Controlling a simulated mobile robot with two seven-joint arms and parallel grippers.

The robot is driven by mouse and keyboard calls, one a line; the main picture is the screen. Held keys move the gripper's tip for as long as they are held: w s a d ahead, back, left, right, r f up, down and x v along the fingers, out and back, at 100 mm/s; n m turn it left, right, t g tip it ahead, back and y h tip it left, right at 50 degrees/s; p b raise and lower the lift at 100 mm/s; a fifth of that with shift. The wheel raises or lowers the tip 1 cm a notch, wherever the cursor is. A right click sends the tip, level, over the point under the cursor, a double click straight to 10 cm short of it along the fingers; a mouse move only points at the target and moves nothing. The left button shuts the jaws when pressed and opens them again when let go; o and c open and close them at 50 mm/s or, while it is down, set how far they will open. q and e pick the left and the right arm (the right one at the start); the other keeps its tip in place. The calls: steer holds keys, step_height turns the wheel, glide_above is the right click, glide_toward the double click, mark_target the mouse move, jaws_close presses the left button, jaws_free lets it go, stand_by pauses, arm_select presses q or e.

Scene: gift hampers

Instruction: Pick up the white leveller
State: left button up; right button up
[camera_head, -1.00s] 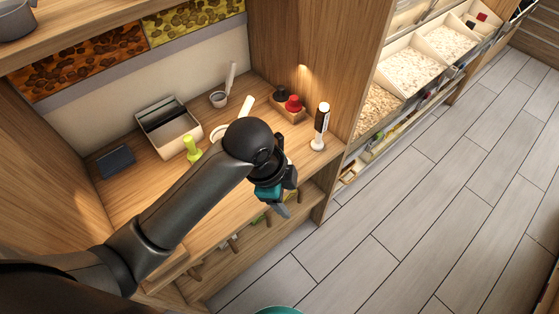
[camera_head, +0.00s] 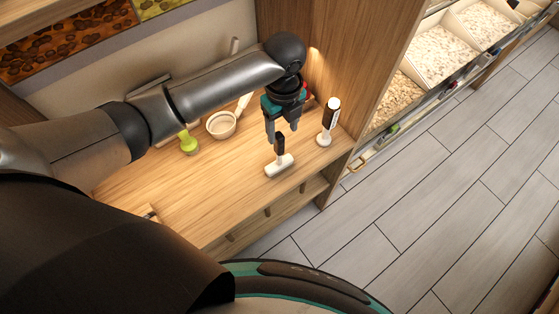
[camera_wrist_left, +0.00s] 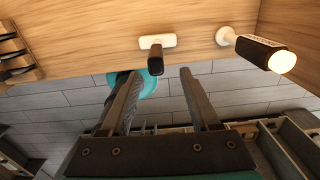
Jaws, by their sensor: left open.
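The white leveller (camera_head: 279,167), with a white base and an upright black handle, stands near the front edge of the wooden counter (camera_head: 190,205). My left gripper (camera_head: 282,133) points down just above it, open and empty, with its fingertips close to the handle top. In the left wrist view the leveller's white base (camera_wrist_left: 158,41) lies beyond the fingers, and its black handle points toward the gap between the fingertips (camera_wrist_left: 158,76). I cannot tell whether the fingers touch it. My right gripper is not in view.
A dark-handled tool with a white foot (camera_head: 329,122) stands just right of the leveller. A white bowl (camera_head: 221,125) and a green tool (camera_head: 188,143) stand to the left. The cabinet's wooden side wall (camera_head: 370,60) rises at the right.

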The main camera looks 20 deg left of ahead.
mark_target(282, 136)
arm_select(q)
step_height(282, 136, down, 3)
steer(key=shift+f, duration=0.3)
steer(key=f, duration=0.4)
steer(key=shift+a+f+b, duration=0.3)
steer(key=shift+a+f, duration=0.1)
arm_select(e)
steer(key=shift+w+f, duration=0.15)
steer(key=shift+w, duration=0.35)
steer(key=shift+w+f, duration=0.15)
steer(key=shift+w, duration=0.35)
arm_select(q)
steer(key=shift+c, duration=0.3)
jaws_close()
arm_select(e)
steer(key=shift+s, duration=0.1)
